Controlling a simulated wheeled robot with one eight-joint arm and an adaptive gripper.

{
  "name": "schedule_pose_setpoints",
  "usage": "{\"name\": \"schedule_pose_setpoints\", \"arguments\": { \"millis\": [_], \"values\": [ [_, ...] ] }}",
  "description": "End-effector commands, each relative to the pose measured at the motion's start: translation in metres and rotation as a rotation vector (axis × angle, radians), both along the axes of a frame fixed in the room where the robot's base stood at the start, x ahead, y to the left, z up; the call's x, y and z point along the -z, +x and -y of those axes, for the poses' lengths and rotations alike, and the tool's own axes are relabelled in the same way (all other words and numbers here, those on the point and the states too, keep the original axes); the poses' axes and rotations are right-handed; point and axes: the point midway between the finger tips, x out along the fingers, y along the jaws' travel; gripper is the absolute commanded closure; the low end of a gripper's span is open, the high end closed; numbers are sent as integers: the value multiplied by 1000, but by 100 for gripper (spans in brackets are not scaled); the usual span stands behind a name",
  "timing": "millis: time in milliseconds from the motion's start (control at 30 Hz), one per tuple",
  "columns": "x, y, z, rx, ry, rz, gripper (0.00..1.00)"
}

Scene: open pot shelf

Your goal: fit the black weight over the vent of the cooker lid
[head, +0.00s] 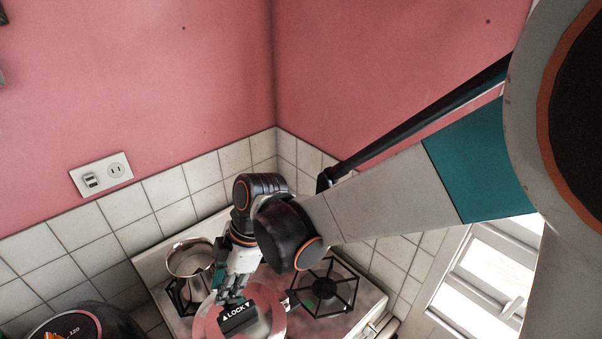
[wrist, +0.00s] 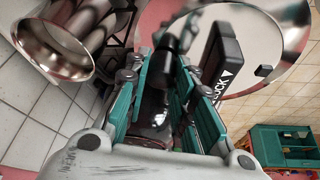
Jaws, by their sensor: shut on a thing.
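The cooker lid (head: 272,308) is a shiny silver disc with a black handle marked LOCK (head: 239,318). My gripper (head: 226,292) is above the lid's left part, beside the handle. In the wrist view, the lid (wrist: 252,28) fills the upper right and the handle (wrist: 221,62) is right of my fingers. My gripper (wrist: 157,74) is shut on the black weight (wrist: 166,46), whose dark rounded end shows just beyond the fingertips. A dark blurred reflection lies on the lid beside it. I cannot make out the vent, or whether the weight touches the lid.
A metal pot (head: 190,259) stands on the stove left of my gripper; it is close by in the wrist view (wrist: 78,62). A bare burner grate (head: 325,290) is to the right. A dark round appliance (head: 68,328) is at the lower left. Tiled walls close off the back.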

Motion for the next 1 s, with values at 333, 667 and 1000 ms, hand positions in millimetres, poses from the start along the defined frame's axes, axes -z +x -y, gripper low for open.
{"name": "schedule_pose_setpoints", "arguments": {
  "millis": [333,667,1000],
  "values": [
    [1,-3,1,-2,0,0,54],
    [1,-3,1,-2,0,0,54],
    [-15,-1,0,-1,0,0,54]
  ]
}}
